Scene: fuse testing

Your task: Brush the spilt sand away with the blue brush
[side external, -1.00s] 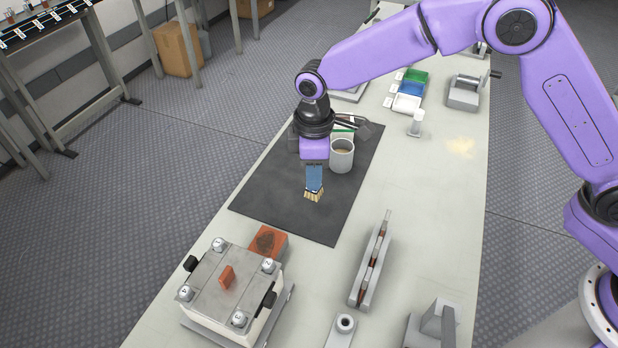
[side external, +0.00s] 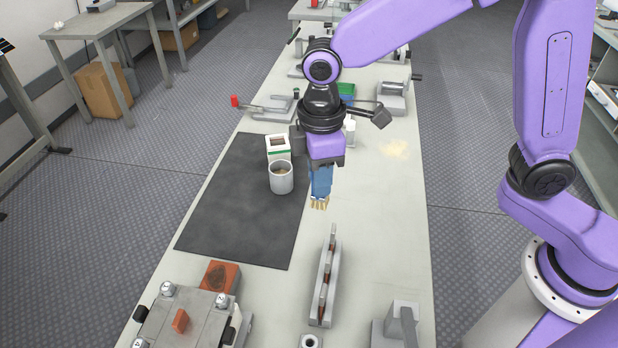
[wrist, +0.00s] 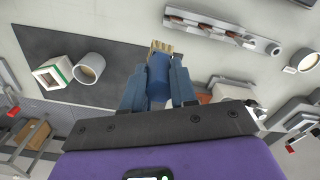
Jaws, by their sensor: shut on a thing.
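The blue brush (side external: 319,202) has pale bristles that point down. My gripper (side external: 321,178) is shut on its blue handle and holds it over the bare bench, just right of the black mat's edge. In the wrist view the blue handle (wrist: 158,76) sits between the two fingers (wrist: 157,88), with the bristles beyond them. The spilt sand (side external: 395,149) is a pale yellow patch on the bench, to the right of and farther back than the brush. The brush and the sand are apart.
A grey cup (side external: 281,180) and a white-and-green block (side external: 278,149) stand on the black mat (side external: 225,215), left of the gripper. A grey rack (side external: 325,285) lies in front. A small white post (side external: 350,131) stands behind the gripper. The bench around the sand looks clear.

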